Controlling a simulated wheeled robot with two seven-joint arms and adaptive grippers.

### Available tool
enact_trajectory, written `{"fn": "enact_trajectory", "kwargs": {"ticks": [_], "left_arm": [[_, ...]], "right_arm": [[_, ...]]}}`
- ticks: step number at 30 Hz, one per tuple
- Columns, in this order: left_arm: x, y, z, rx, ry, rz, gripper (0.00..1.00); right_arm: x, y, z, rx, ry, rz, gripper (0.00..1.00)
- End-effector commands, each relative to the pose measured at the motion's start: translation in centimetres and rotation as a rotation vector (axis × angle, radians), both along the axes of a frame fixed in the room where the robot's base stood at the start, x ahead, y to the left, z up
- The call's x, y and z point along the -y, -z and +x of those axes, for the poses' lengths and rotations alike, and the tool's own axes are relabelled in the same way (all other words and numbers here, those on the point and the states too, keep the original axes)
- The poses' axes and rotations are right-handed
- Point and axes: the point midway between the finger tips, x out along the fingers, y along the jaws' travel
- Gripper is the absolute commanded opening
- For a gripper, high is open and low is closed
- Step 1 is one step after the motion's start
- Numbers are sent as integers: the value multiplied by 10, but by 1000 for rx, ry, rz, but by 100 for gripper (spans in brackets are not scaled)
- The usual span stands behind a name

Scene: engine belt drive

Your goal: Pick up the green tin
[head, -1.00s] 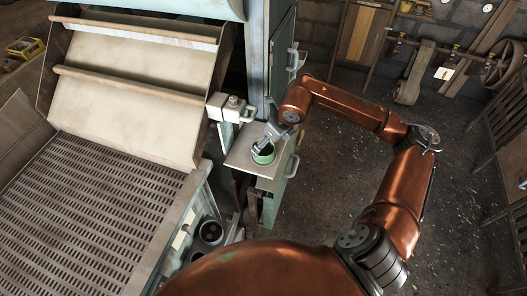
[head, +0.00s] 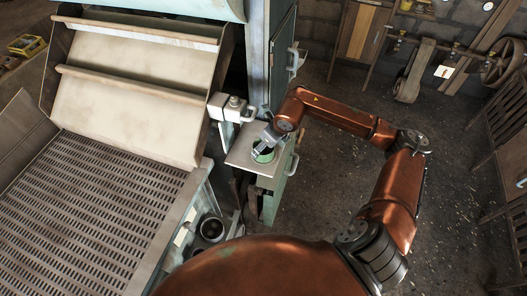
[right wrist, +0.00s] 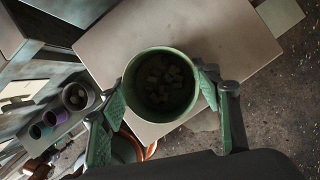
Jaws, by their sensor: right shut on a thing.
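The green tin (head: 263,155) is a round, open-topped can at the small pale shelf (head: 240,157) beside the machine. In the right wrist view, the tin (right wrist: 133,72) shows its rim, with dark small lumps inside. My right gripper (head: 265,147) reaches it from above. In the right wrist view, the fingers of my right gripper (right wrist: 163,84) are on opposite sides of the tin, shut on it. The tin looks upright; I cannot tell whether its base touches the shelf. My left gripper is out of view.
A grey valve-like fitting (head: 232,106) stands close behind the shelf. A green cabinet with a handle (head: 291,164) is below and right of it. Several cups (right wrist: 77,96) sit in a lower holder at left. The slatted machine bed (head: 75,215) fills the left.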

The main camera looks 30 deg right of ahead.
Motion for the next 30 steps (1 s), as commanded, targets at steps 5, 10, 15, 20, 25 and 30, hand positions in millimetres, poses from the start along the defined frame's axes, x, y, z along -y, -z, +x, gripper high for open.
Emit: {"fn": "enact_trajectory", "kwargs": {"ticks": [5, 10, 15, 20, 25, 30], "left_arm": [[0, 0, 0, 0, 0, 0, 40], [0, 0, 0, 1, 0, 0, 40], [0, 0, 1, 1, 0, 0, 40], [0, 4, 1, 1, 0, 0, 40], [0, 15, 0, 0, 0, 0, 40], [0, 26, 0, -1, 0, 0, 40]], "right_arm": [[0, 0, 0, 0, 0, 0, 41], [0, -1, 0, 1, 0, 0, 29], [0, -1, 0, 1, 0, 0, 28], [0, -6, 1, 2, 0, 0, 28], [0, -24, 2, 6, 0, -1, 28], [-8, -59, -22, 7, -4, -4, 28]]}}
